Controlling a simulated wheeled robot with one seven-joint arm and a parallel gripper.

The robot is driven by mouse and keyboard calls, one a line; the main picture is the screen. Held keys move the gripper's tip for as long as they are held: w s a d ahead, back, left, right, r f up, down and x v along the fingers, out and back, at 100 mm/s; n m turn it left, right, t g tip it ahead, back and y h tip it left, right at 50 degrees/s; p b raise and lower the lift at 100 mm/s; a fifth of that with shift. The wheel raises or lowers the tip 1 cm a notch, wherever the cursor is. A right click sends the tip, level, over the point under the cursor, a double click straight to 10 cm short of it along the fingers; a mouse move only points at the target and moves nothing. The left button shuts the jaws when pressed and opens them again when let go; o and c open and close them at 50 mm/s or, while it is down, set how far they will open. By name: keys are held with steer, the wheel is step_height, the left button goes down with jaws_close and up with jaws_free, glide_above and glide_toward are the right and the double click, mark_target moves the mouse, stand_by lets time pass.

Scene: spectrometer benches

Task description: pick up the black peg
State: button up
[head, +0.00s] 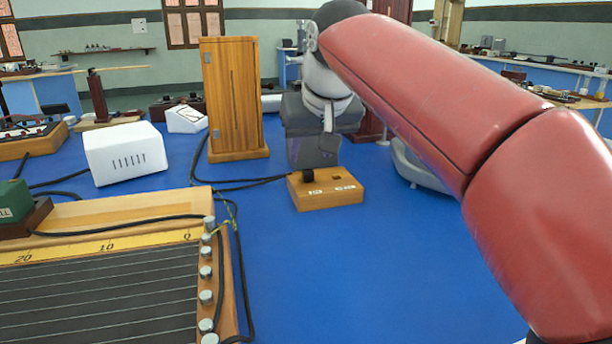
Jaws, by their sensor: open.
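A small black peg (308,175) stands upright on top of a light wooden block (328,198) on the blue bench. The block has white markings and a dark hole or spot to the right of the peg. My gripper (314,158) is open and points down just above and behind the block, close to the peg's top. In this view the near finger hides the far one. I cannot tell whether the peg is between the fingers or touching them.
A tall wooden cabinet (233,95) stands left of my gripper, with a white vented box (125,152) further left. A slatted resistance board (100,290) fills the front left. The blue bench (340,270) is clear in front.

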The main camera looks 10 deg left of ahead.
mark_target(308, 171)
steer(key=b+x, duration=0.1)
steer(key=x, duration=0.4)
steer(key=shift+s+d+f, duration=0.15)
steer(key=shift+d+f, duration=0.05)
steer(key=shift+f, duration=0.05)
steer(key=shift+c, duration=0.3)
jaws_close()
